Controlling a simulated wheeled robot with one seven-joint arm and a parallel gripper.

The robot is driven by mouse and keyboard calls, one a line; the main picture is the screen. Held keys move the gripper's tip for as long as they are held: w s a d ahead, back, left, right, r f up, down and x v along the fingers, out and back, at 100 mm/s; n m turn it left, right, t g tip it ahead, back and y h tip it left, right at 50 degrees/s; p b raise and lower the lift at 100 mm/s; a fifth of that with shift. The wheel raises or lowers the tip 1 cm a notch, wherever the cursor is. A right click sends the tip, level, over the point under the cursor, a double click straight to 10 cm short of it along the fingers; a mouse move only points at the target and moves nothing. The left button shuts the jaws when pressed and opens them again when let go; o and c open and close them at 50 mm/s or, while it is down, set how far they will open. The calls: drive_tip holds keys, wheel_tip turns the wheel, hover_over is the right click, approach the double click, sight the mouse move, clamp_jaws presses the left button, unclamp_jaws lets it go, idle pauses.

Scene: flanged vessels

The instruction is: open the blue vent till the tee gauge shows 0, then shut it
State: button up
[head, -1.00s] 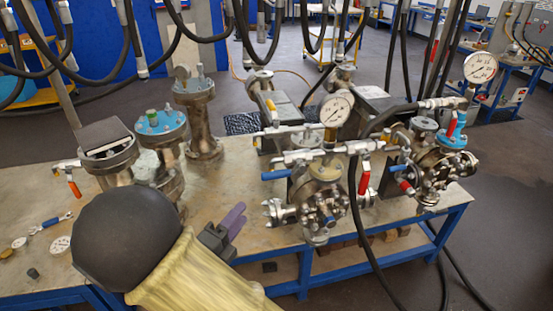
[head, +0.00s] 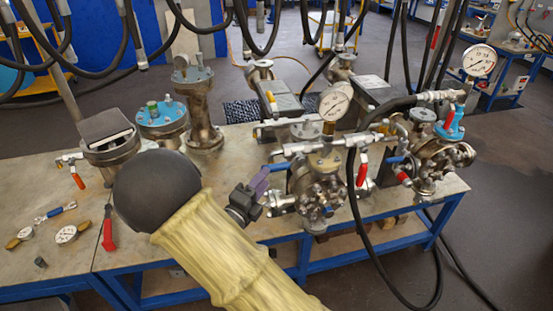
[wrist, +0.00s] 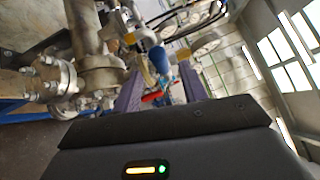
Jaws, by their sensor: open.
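My gripper (head: 262,180) is open, its purple fingers near the left end of the blue vent handle (head: 279,167) on the front vessel (head: 318,188). In the wrist view the blue handle (wrist: 157,60) shows in the gap between the spread fingers (wrist: 161,90); I cannot tell whether they touch it. A red lever (wrist: 155,97) also shows in that gap. A white dial gauge (head: 335,101) stands on a brass stem above the front vessel's pipework. Its reading is too small to tell.
A second vessel (head: 432,160) with its own dial gauge (head: 479,61) and another blue handle (head: 396,159) stands to the right. A black hose (head: 353,215) hangs before the bench (head: 225,235). Loose gauges and a red-handled tool (head: 108,230) lie at left.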

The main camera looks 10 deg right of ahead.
sight(277, 164)
drive_tip(key=p+x, duration=0.2)
drive_tip(key=x, duration=0.5)
drive_tip(key=shift+w+d, duration=0.2)
drive_tip(key=shift+d, duration=0.05)
clamp_jaws()
